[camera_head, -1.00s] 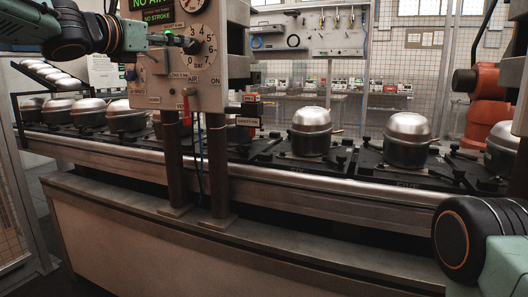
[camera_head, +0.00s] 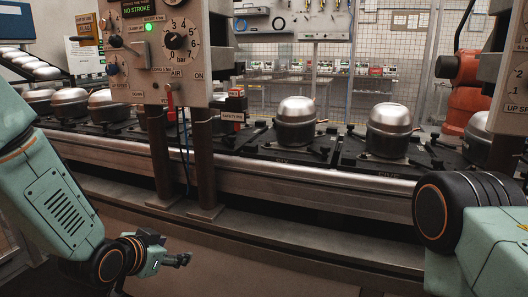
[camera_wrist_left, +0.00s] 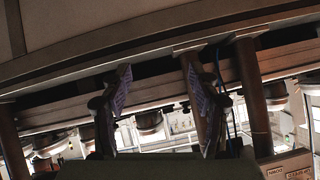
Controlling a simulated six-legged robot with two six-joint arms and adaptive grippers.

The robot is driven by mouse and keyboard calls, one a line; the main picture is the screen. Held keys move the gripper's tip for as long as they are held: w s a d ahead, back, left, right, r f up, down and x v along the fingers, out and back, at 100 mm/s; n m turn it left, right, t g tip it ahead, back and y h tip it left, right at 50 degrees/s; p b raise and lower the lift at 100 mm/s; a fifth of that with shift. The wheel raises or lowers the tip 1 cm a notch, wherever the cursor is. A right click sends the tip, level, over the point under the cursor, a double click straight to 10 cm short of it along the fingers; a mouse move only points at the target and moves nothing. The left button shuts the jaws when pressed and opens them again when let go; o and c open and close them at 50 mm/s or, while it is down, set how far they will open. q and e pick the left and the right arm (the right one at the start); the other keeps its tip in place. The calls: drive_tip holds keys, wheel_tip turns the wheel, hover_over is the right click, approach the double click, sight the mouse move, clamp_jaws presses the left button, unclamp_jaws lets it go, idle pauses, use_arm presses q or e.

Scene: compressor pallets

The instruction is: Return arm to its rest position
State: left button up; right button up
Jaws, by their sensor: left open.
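My left arm (camera_head: 50,195) comes in from the left and hangs low in the head view. My left gripper (camera_head: 172,252) is in front of the bench, below its top edge, and holds nothing that I can see. In the left wrist view its two fingers (camera_wrist_left: 158,90) stand apart with a clear gap between them. My right arm (camera_head: 445,212) shows at the lower right; its gripper is outside the view.
A control panel (camera_head: 140,72) with a dial, switch and green light stands on dark posts (camera_head: 205,165) to the upper left. Several metal compressors (camera_head: 295,122) sit on black pallets along the conveyor (camera_head: 270,185). Another panel (camera_head: 515,95) is at the right edge.

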use_arm(q)
drive_tip(key=s+a+f+n+g+y+p, duration=0.1)
drive_tip(key=s+f+n+g, duration=0.2)
drive_tip(key=s+f, duration=0.5)
drive_tip(key=s+a+f+n+g+y+p, duration=0.1)
drive_tip(key=s+f+n+g, duration=0.15)
drive_tip(key=s+f, duration=0.6)
drive_tip(key=s+f+g+p, duration=0.2)
drive_tip(key=s+g, duration=0.3)
drive_tip(key=s, duration=1.7)
drive_tip(key=shift+n+y+p, duration=0.3)
drive_tip(key=shift+n+p, duration=0.15)
drive_tip(key=shift+p, duration=0.05)
drive_tip(key=shift+f, duration=0.1)
